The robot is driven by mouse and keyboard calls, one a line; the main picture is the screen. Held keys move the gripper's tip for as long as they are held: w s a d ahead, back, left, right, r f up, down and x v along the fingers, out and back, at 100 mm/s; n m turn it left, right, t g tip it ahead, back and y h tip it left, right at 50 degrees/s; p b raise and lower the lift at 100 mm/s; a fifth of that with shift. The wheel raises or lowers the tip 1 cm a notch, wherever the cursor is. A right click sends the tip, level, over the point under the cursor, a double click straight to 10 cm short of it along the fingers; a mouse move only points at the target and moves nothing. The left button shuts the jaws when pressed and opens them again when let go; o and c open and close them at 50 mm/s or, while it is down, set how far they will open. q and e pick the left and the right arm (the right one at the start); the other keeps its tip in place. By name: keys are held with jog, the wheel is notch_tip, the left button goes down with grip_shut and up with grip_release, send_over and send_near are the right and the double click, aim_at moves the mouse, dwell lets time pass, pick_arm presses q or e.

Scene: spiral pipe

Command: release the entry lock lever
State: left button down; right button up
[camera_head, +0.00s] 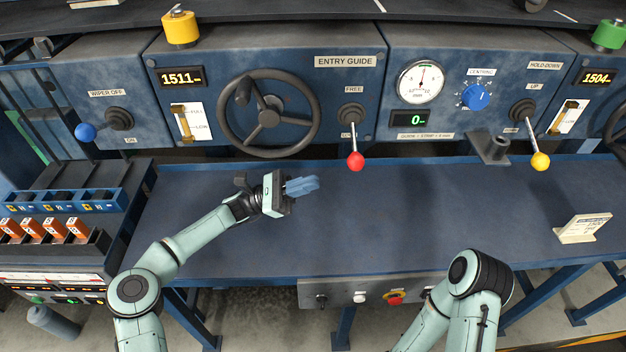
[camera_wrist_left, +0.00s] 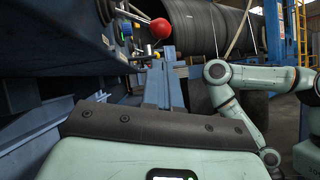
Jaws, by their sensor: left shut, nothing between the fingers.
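The lever with the red ball knob (camera_head: 355,161) is on the entry guide panel, right of the handwheel. It hangs down from its dark boot, away from the FREE label (camera_head: 354,89) above it. The label below is partly covered by the lever. The red knob also shows in the left wrist view (camera_wrist_left: 160,28). My left gripper (camera_head: 316,184) is shut and empty over the blue desk top, left of and a little below the red knob, apart from it. My right arm shows at the lower right, but its gripper is out of view.
The dark handwheel (camera_head: 268,112) stands left of the lever. A yellow-knobbed lever (camera_head: 540,161) and a dark bracket (camera_head: 490,147) are to the right. The blue desk (camera_head: 420,210) is clear in the middle; a small card stand (camera_head: 583,229) is at its right.

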pick_arm(q)
jog(key=x, duration=0.8)
jog(key=shift+p, duration=0.35)
pick_arm(e)
jog(key=shift+w+r, duration=0.45)
jog(key=shift+w, duration=0.05)
jog(key=shift+s, duration=0.1)
pick_arm(q)
jog(key=s+r+n+t+y+b, duration=0.1)
jog(key=s+r+n+t+b, duration=0.1)
jog(key=r+n+t, duration=0.8)
jog(key=s+n+t, duration=0.1)
jog(key=n, duration=0.4)
jog(key=shift+s+r+n+t+b, duration=0.3)
jog(key=shift+s+r+n+b, duration=0.1)
pick_arm(e)
jog(key=s+f, duration=0.1)
jog(key=f, duration=0.1)
jog(key=s+f, duration=0.1)
jog(key=s, duration=0.1)
jog(key=shift+s+f, duration=0.2)
jog(key=shift+f, duration=0.15)
pick_arm(q)
jog(key=shift+r, duration=0.25)
jog(key=shift+a+f, duration=0.15)
pick_arm(e)
jog(key=shift+s+a, duration=0.1)
jog(key=shift+a, duration=0.05)
